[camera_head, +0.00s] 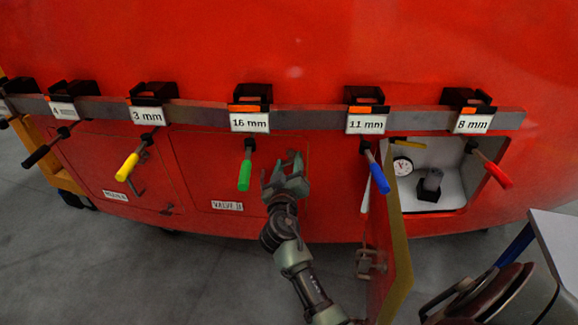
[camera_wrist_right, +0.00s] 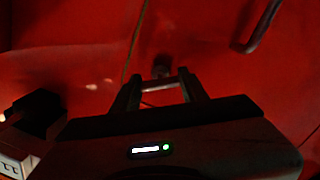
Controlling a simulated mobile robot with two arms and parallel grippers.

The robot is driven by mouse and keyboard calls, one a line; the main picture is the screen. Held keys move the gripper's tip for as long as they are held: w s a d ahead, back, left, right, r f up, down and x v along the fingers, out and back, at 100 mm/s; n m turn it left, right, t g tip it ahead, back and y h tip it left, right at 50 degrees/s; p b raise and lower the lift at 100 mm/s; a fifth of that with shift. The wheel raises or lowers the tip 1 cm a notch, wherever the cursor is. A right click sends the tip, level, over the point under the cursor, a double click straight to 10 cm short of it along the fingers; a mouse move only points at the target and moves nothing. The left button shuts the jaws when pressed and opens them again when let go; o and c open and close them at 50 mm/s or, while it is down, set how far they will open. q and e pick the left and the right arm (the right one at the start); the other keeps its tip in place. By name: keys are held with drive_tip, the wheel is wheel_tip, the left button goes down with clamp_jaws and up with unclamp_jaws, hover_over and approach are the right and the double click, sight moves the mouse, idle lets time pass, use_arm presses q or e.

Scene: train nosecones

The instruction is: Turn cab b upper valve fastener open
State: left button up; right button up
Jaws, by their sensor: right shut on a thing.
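The red valve door (camera_head: 205,180) is shut in the train's red side; its label is blurred but starts with "VALVE". My right gripper (camera_head: 288,165) is at this door's upper right part, just right of the green-handled tool. In the right wrist view, my right gripper's fingers (camera_wrist_right: 162,85) point at the red panel. They close on a small dark fastener (camera_wrist_right: 162,66), mostly hidden between the tips. How far the fastener is turned cannot be told. My left gripper is not in view.
A rail (camera_head: 310,117) carries several labelled tools, with the green handle (camera_head: 244,176) close left of my right gripper and the blue handle (camera_head: 380,178) to its right. An open door (camera_head: 400,255) juts out beside a lit compartment (camera_head: 450,160) with a gauge (camera_head: 402,166).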

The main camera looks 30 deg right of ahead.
drive_tip(key=n, duration=0.2)
drive_tip(key=shift+r+n, duration=0.2)
drive_tip(key=shift+n, duration=0.2)
drive_tip(key=n, duration=0.2)
drive_tip(key=shift+d+n, duration=0.1)
drive_tip(key=shift+n, duration=0.3)
drive_tip(key=n+p, duration=0.2)
drive_tip(key=n, duration=0.3)
drive_tip(key=shift+r+n, duration=0.1)
drive_tip(key=shift+n, duration=0.3)
drive_tip(key=o, duration=1.1)
drive_tip(key=shift+o, duration=1.4)
drive_tip(key=shift+w+f, duration=0.1)
drive_tip(key=shift+f, duration=0.1)
